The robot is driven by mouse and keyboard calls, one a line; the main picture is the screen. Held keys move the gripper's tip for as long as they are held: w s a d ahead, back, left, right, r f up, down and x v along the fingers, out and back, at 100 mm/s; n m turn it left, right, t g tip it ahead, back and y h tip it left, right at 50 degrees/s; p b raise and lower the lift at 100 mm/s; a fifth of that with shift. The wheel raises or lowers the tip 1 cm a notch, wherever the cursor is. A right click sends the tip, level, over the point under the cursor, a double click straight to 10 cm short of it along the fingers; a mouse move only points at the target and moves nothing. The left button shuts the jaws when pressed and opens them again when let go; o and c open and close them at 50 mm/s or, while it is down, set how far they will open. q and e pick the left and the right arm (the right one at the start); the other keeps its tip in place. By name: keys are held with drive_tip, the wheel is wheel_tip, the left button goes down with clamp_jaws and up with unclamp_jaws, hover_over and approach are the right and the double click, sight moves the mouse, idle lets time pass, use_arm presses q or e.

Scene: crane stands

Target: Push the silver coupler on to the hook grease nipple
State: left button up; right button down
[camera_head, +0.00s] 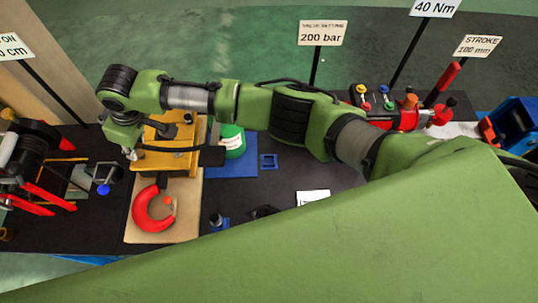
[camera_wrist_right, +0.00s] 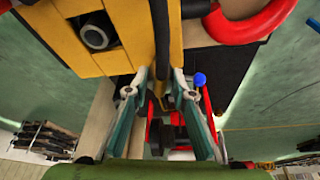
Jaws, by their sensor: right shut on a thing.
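The yellow hook block (camera_head: 165,160) lies on a tan board, with its red hook (camera_head: 148,212) toward the front. In the right wrist view, the yellow block (camera_wrist_right: 60,30) fills the upper left and the red hook (camera_wrist_right: 250,25) the upper right. My right gripper (camera_head: 131,155) is at the block's left end. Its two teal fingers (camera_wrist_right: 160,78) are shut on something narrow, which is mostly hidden. A black bar (camera_head: 185,156) runs across the block from near the fingertips. I cannot clearly make out the silver coupler or the grease nipple. My left gripper is out of view.
A black-and-red winch-like device (camera_head: 35,150) stands at the left. A blue-capped item (camera_head: 103,180) is between it and the board. A green can (camera_head: 232,142) stands on a blue mat behind the block. My right arm spans the table. Sign posts stand along the back.

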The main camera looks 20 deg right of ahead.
drive_tip(key=shift+f, duration=0.2)
drive_tip(key=c, duration=1.7)
unclamp_jaws()
drive_tip(key=shift+r, duration=0.1)
drive_tip(key=p+v, duration=0.5)
drive_tip(key=p, duration=0.1)
